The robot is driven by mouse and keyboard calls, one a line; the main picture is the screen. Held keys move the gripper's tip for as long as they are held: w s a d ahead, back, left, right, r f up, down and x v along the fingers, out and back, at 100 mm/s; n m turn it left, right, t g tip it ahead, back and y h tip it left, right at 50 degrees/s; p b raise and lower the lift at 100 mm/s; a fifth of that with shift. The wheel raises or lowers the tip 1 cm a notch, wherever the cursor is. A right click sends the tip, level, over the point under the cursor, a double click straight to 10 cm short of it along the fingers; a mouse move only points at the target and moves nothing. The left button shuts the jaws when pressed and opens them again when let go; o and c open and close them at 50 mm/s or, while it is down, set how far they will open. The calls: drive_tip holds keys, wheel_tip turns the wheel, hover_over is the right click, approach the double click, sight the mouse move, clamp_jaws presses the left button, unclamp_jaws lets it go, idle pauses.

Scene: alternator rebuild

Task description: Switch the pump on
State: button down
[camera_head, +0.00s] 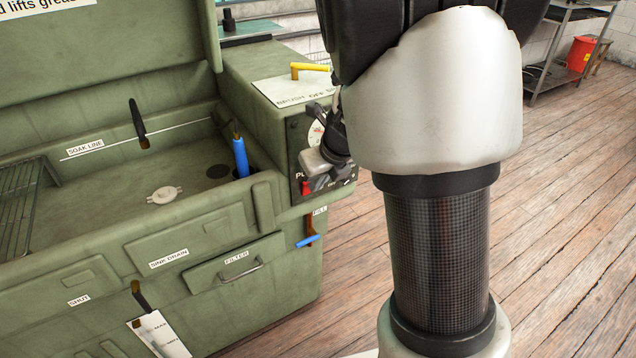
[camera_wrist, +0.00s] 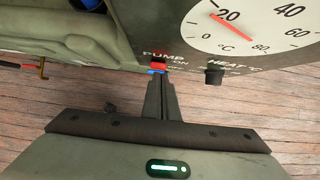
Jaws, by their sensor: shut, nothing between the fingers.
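The pump switch is a small red rocker (camera_head: 306,188) on the dark control panel at the right end of the green parts washer (camera_head: 210,225). In the wrist view the red part of the switch (camera_wrist: 158,66) sits under the PUMP label beside the word ON, with a bit of blue just below it. My gripper (camera_wrist: 163,80) is shut and empty. Its fingertips are right at the switch and overlap its lower edge; I cannot tell whether they touch it. In the head view my gripper (camera_head: 316,178) is in front of the panel and partly hides it.
A temperature dial (camera_wrist: 250,22) and a black HEAT knob (camera_wrist: 213,77) are beside the switch. A yellow handle (camera_head: 310,68) lies above the panel. A blue-tipped FILL lever (camera_head: 308,241) is below it.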

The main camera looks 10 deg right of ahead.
drive_tip(key=shift+r+p, duration=0.2)
drive_tip(key=shift+p, duration=0.25)
drive_tip(key=p, duration=0.3)
drive_tip(key=shift+w+r+g, duration=0.1)
drive_tip(key=shift+w+g, duration=0.05)
drive_tip(key=shift+g, duration=0.25)
drive_tip(key=p, duration=0.3)
drive_tip(key=shift+w+r+g+h, duration=0.1)
drive_tip(key=shift+r+g+h, duration=0.05)
drive_tip(key=shift+g+h, duration=0.15)
drive_tip(key=shift+p, duration=0.55)
drive_tip(key=w+g+p, duration=0.1)
drive_tip(key=p, duration=0.6)
drive_tip(key=r+g+p, duration=0.1)
drive_tip(key=g+p, duration=0.1)
drive_tip(key=p, duration=0.5)
drive_tip(key=shift+w+a+h, duration=0.35)
drive_tip(key=shift+h, duration=0.05)
